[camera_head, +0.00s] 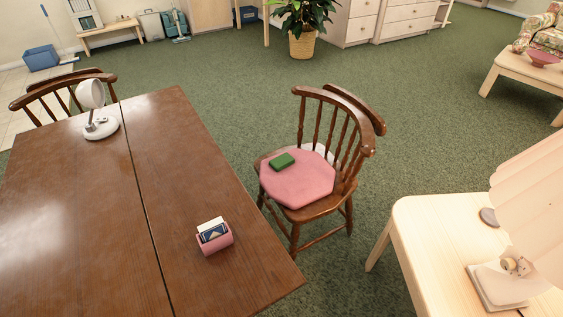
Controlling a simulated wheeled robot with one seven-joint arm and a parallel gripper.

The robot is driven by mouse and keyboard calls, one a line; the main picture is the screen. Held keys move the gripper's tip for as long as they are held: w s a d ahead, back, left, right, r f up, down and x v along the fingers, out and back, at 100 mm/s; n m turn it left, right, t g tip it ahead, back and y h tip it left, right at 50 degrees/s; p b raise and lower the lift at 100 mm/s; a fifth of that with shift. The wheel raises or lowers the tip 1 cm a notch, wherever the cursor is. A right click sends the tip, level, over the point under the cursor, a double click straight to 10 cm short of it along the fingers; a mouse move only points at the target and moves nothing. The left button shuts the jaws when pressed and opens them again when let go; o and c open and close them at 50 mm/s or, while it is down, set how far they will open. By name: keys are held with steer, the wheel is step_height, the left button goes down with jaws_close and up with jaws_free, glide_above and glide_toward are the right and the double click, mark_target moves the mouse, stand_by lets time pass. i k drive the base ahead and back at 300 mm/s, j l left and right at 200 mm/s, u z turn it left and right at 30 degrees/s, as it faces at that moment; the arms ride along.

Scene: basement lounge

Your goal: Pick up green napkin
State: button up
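A small dark green folded block, which looks like the green napkin (282,162), lies on the pink cushion (305,186) of a brown wooden chair (349,172). It lies toward the left back part of the cushion, with its top uncovered. The chair stands to the right of the dark wooden table, with its spindle back to the right. My gripper is not in view.
The brown table (180,150) fills the left, with a white lamp (94,112) and a pink card holder (215,238) on it. A pale table (420,240) with a pleated lampshade (530,205) stands at right. Green carpet (225,75) is open behind the chair.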

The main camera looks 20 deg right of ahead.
mark_target(279, 163)
steer(key=i+z, duration=0.1)
steer(key=i, duration=0.75)
steer(key=i+j+z, duration=0.1)
steer(key=i, duration=0.7)
